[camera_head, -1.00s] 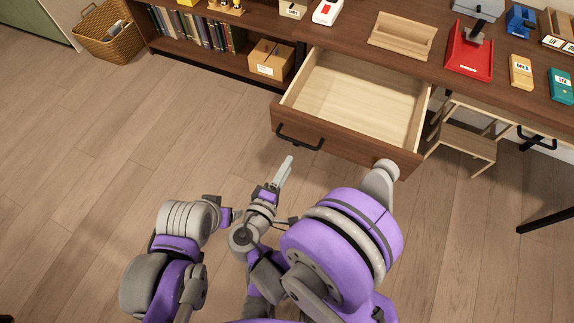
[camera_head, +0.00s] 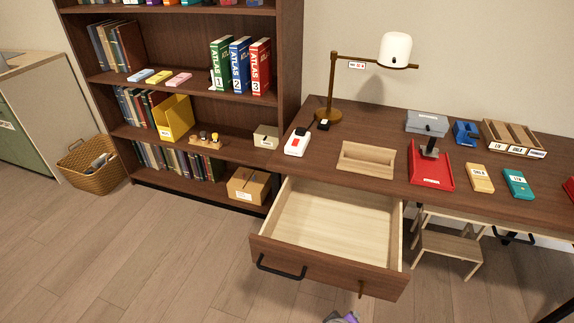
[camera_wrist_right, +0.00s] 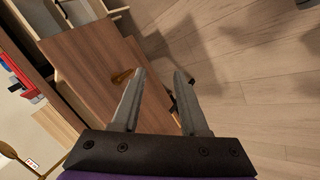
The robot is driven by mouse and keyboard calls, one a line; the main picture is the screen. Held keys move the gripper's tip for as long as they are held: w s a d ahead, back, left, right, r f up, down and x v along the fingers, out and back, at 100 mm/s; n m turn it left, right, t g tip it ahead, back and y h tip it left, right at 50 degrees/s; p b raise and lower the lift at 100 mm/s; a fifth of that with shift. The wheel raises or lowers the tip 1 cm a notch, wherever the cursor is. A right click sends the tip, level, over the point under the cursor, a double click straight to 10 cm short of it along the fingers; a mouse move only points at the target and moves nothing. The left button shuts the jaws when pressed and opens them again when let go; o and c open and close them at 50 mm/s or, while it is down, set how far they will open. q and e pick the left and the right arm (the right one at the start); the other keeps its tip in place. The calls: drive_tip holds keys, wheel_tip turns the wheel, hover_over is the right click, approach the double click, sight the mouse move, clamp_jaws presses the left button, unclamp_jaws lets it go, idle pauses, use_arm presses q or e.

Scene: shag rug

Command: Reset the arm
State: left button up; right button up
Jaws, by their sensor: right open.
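My right gripper (camera_wrist_right: 159,74) shows in the right wrist view with its two grey fingers apart and nothing between them. Its left fingertip appears close to a small brass piece (camera_wrist_right: 122,76) by the brown wooden furniture; I cannot tell whether they touch. The desk drawer (camera_head: 330,268) stands open and looks empty. It has a black handle (camera_head: 281,270) and a small brass piece (camera_head: 361,289) on its front.
The desk (camera_head: 385,182) carries a lamp (camera_head: 395,50), a wooden tray (camera_head: 367,158), a red tray (camera_head: 431,180) and small boxes. A bookshelf (camera_head: 289,60) and a wicker basket (camera_head: 92,172) stand left. A stool (camera_head: 447,245) stands under the desk. The floor (camera_head: 150,260) in front is clear.

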drive_tip(key=s+d+r+m+g+y, duration=0.1)
drive_tip(key=s+d+m+y, duration=0.15)
drive_tip(key=s, duration=0.25)
drive_tip(key=s+d+r+m+g+y, duration=0.1)
drive_tip(key=s+r+m, duration=0.1)
drive_tip(key=s+m, duration=0.25)
use_arm(q)
wheel_tip(320, 180, up, 24)
drive_tip(key=w+t+p, duration=0.1)
drive_tip(key=p, duration=2)
drive_tip(key=shift+w, duration=0.2)
use_arm(e)
wheel_tip(320, 180, up, 24)
drive_tip(key=w+t, duration=0.1)
drive_tip(key=shift+a+r, duration=0.15)
use_arm(q)
drive_tip(key=shift+s+r, duration=0.1)
drive_tip(key=shift+s, duration=0.05)
use_arm(e)
drive_tip(key=shift+y, duration=0.25)
